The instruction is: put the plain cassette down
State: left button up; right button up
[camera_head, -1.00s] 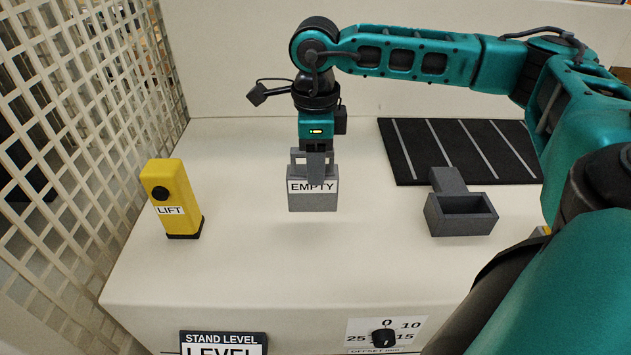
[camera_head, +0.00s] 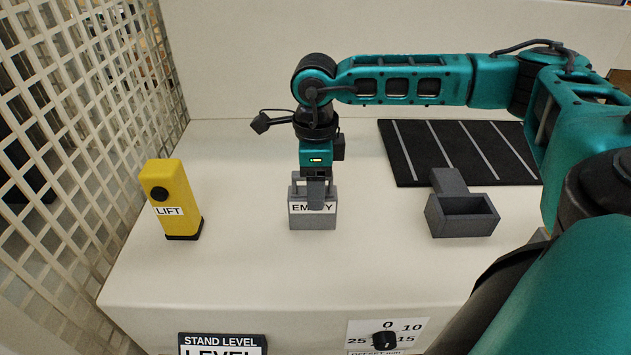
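The plain cassette (camera_head: 312,221) is a grey block with a handle on top and a white label reading EMPTY. It stands upright and appears to rest on the pale bench top. My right gripper (camera_head: 316,195) points straight down at the cassette's handle, and a finger overlaps the front face, covering the middle letters of the label. The far finger is hidden, so I cannot tell whether the gripper is shut on the cassette. The light on my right gripper is whitish. My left gripper is not in view.
A yellow LIFT post (camera_head: 174,198) stands left of the cassette. A grey open-topped holder (camera_head: 462,215) stands to the right, before a black striped mat (camera_head: 458,152). A lattice screen (camera_head: 75,140) borders the left. A dial (camera_head: 384,340) is on the bench's front. Bench around the cassette is clear.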

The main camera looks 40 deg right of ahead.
jog(key=shift+o, duration=0.6)
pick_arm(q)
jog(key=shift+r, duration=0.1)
pick_arm(e)
jog(key=shift+r, duration=0.15)
jog(key=shift+r, duration=0.25)
pick_arm(q)
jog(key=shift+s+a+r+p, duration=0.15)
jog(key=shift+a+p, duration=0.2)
jog(key=shift+p, duration=0.25)
pick_arm(e)
notch_tip(320, 180, up, 12)
jog(key=shift+f, duration=0.2)
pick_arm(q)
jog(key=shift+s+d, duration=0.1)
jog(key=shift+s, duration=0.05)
